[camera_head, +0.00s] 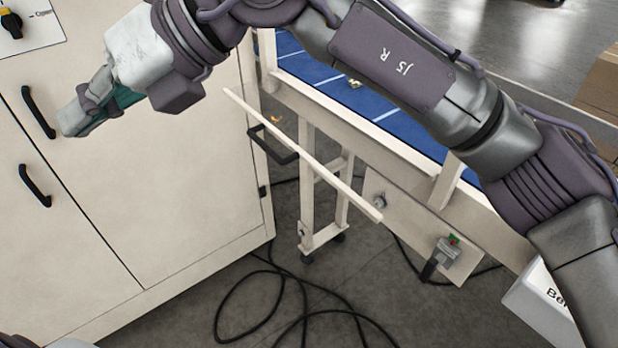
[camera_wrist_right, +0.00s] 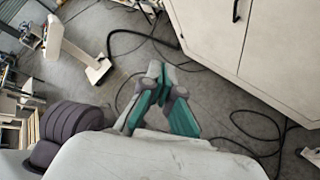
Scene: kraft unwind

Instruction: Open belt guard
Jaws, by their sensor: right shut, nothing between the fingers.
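I cannot tell for certain which part is the belt guard. A white box (camera_head: 528,297) at the lower right carries lettering that starts with "Be"; my right arm hides the rest. A thin cream bar or panel edge (camera_head: 310,160) runs diagonally across the middle, with a black handle (camera_head: 272,145) at its left part. My right gripper (camera_head: 70,122) is shut and empty, in front of the cream cabinet near its upper black handle (camera_head: 38,112); I cannot tell whether they touch. Its shut fingers show in the wrist view (camera_wrist_right: 155,72). My left gripper is not in view.
The cabinet's lower black handle (camera_head: 35,185) is below the upper one. A cream plate (camera_head: 408,222) with a knob and a grey switch (camera_head: 443,257) is right of centre. Black cables (camera_head: 250,303) loop over the grey floor. A blue surface (camera_head: 330,85) lies behind the cream frame.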

